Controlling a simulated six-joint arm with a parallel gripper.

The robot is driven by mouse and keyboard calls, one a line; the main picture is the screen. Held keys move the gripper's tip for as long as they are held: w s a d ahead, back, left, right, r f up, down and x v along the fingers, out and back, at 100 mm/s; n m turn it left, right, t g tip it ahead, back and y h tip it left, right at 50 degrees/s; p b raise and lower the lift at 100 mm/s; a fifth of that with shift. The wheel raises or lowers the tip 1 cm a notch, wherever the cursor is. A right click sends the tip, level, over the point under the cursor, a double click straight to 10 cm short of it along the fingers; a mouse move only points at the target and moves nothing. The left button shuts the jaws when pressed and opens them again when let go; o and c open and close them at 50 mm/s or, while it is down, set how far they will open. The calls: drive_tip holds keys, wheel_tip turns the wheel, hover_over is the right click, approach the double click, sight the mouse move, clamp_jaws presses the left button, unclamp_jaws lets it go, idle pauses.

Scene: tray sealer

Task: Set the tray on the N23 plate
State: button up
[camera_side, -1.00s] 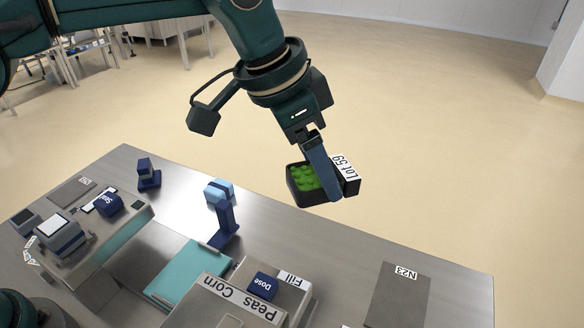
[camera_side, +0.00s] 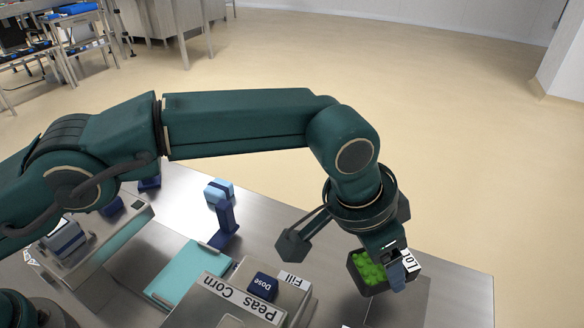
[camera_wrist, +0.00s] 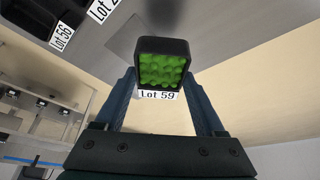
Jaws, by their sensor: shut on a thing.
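The tray looks roughly level and held above the bench. The N23 plate (camera_side: 408,308) is a dark grey flat rectangle on the bench; the tray and gripper cover its far part and its label. In the wrist view a grey plate (camera_wrist: 121,42) shows just left of the tray.
A Peas/Corn filler box (camera_side: 225,300) with a blue Dose button (camera_side: 262,286) stands left of the plate. Dark trays labelled Lot 56 (camera_wrist: 60,38) show in the wrist view.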

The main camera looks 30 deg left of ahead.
sight(382, 285)
drive_tip(key=shift+s+d+f, duration=0.25)
drive_tip(key=shift+d+f, duration=0.2)
drive_tip(key=shift+d, duration=0.2)
drive_tip(key=shift+f, duration=2)
drive_tip(key=shift+f, duration=0.2)
drive_tip(key=o, duration=1.4)
drive_tip(key=shift+r, duration=0.1)
